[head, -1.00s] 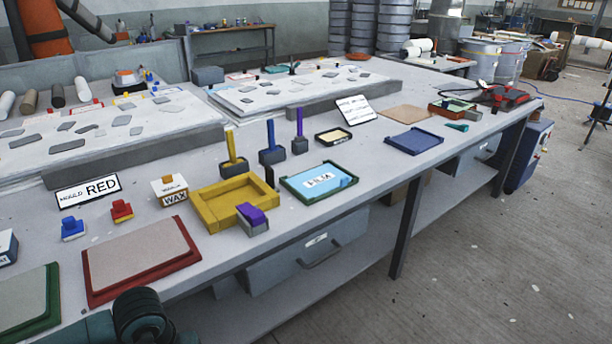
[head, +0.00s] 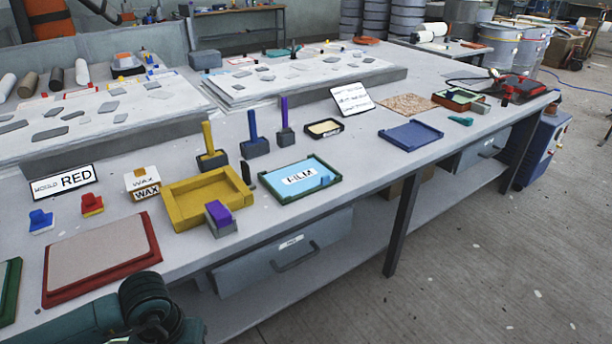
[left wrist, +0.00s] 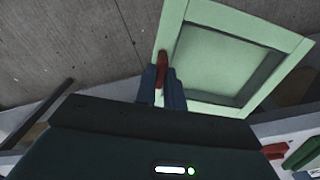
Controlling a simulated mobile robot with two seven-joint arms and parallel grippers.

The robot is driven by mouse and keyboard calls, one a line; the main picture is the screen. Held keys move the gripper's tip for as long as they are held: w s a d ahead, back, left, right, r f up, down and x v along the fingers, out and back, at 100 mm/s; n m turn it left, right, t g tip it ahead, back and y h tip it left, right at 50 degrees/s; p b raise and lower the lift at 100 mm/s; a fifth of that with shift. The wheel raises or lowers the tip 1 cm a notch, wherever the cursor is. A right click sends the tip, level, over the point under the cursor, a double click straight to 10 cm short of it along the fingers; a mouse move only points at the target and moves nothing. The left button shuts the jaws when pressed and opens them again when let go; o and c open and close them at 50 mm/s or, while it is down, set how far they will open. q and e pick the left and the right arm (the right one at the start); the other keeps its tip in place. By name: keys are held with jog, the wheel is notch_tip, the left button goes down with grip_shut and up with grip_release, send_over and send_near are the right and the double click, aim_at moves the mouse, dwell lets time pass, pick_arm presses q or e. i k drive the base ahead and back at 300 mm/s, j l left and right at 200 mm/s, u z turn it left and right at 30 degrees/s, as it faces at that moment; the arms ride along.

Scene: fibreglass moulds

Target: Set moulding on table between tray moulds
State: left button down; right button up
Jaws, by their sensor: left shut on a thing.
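In the left wrist view my left gripper (left wrist: 163,88) is shut on a pale green rectangular moulding (left wrist: 188,92) with a raised rim and a sunken middle. A small red-brown piece (left wrist: 162,68) sits between the fingertips at the moulding's edge; I cannot tell if it is part of it. The moulding and this gripper do not show in the head view. On the table are a red tray mould (head: 148,243) with a grey top, a green tray mould (head: 12,270) cut by the left edge, an empty yellow tray mould (head: 178,216) and a blue tray mould (head: 411,134). My right gripper is not in view.
A purple-topped grey block (head: 221,222) touches the yellow mould's front. A green film tray (head: 275,186) lies right of it. Bare table (head: 375,165) lies between film tray and blue mould.

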aim_at(362, 156)
jog(key=i+l, duration=0.15)
jog(key=l, duration=0.3)
jog(key=i+l+u, duration=0.15)
jog(key=l, duration=0.3)
jog(key=i+l, duration=0.15)
jog(key=l, duration=0.3)
jog(key=i+l+u, duration=0.1)
jog(key=l, duration=0.35)
jog(key=i+l, duration=0.15)
jog(key=l, duration=0.3)
jog(key=i+l+u, duration=0.15)
jog(key=l, duration=0.35)
